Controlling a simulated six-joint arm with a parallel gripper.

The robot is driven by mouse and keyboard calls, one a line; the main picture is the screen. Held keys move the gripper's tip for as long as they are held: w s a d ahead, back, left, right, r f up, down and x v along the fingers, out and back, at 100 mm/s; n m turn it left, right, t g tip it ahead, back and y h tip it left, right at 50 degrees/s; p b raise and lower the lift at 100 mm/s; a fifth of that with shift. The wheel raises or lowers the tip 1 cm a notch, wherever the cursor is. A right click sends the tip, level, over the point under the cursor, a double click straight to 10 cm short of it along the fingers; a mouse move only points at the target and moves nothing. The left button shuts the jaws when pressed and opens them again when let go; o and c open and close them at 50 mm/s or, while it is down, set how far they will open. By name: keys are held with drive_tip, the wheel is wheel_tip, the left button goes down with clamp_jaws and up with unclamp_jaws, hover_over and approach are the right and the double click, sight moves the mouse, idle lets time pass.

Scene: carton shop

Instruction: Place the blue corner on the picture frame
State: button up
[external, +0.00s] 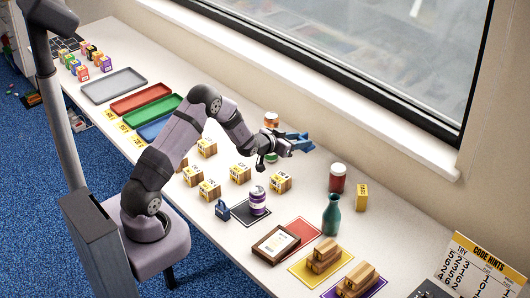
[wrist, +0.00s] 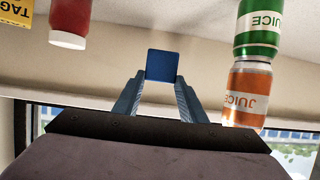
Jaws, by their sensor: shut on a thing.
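My gripper (external: 297,142) is raised above the back part of the table, pointing right toward the window wall. It is shut on the blue corner, whose flat blue square face (wrist: 163,65) shows between the fingertips in the wrist view. In the external view the blue of the corner and of the fingers is hard to tell apart. The picture frame (external: 258,249) is brown with a pale sheet inside. It lies at the table's front edge, partly over a red mat (external: 303,231), to the lower left of my gripper and well apart from it.
Green and orange juice cans (wrist: 257,30) stand stacked near my gripper.

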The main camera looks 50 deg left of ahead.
drive_tip(key=shift+r, duration=0.35)
